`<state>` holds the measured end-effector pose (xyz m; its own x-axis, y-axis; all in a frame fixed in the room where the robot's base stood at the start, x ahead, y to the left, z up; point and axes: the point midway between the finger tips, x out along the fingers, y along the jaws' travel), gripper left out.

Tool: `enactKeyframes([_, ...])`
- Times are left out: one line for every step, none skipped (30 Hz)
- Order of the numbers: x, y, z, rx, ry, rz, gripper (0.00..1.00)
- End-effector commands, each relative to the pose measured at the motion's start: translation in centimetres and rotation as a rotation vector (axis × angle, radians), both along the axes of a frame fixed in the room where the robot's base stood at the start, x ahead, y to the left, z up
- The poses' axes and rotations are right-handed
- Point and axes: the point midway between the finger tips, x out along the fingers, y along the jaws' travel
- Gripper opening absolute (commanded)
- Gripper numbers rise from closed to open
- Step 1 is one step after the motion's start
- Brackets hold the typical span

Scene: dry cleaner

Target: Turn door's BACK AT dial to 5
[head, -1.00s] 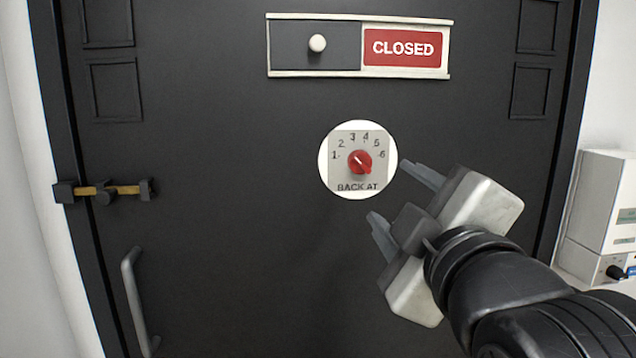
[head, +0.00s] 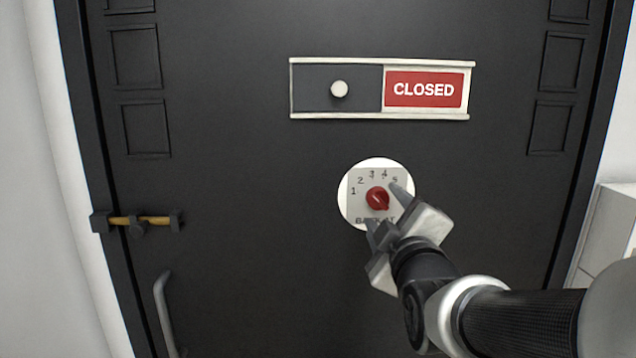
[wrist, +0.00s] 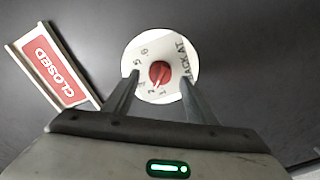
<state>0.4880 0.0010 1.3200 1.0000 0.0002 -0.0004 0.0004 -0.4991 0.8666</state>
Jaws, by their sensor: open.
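The BACK AT dial is a red knob (head: 377,198) on a pale plate with numbers, set on a white disc (head: 347,190) on the dark door (head: 250,250). In the wrist view the knob (wrist: 160,74) sits between the two fingertips, with a gap on each side. The fingers and wrist hide the 6 and part of the lettering in the head view.
A sliding CLOSED sign (head: 423,89) with a white knob (head: 339,89) is above the dial. A brass bolt (head: 135,220) and a grey pull handle (head: 166,315) are at the door's left. A white cabinet (head: 612,230) stands at the right.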

Motion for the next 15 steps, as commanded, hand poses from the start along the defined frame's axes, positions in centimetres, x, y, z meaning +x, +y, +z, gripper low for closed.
enactKeyframes([0.7, 0.0, -0.1, 0.0, 0.004, 0.0, 0.52])
enactKeyframes([1.1, 0.0, -0.1, 0.0, 0.002, 0.0, 0.52])
enactKeyframes([1.6, 0.0, -0.1, 0.0, 0.002, 0.0, 0.52])
enactKeyframes([1.9, 0.0, -0.1, 0.001, 0.001, 0.0, 0.52])
enactKeyframes([2.1, 0.0, -0.1, 0.001, 0.001, 0.0, 0.52])
enactKeyframes([2.4, 0.0, -0.1, 0.001, 0.003, -0.001, 0.52])
enactKeyframes([2.6, 0.0, -0.1, 0.001, 0.002, -0.001, 0.52])
enactKeyframes([2.7, 0.0, -0.1, 0.001, 0.001, 0.0, 0.52])
enactKeyframes([2.8, 0.0, -0.1, 0.001, 0.0, -0.001, 0.52])
enactKeyframes([2.9, 0.0, -0.1, 0.001, -0.001, 0.0, 0.52])
enactKeyframes([2.9, 0.0, -0.1, 0.001, -0.001, 0.0, 0.52])
enactKeyframes([2.9, 0.0, 0.0, 0.001, -0.001, 0.0, 0.52])
enactKeyframes([2.9, 0.0, 0.0, 0.001, -0.001, 0.0, 0.52])
enactKeyframes([2.9, 0.0, 0.0, 0.001, -0.001, 0.0, 0.52])
enactKeyframes([2.9, 0.0, 0.0, 0.001, -0.001, 0.0, 0.52])
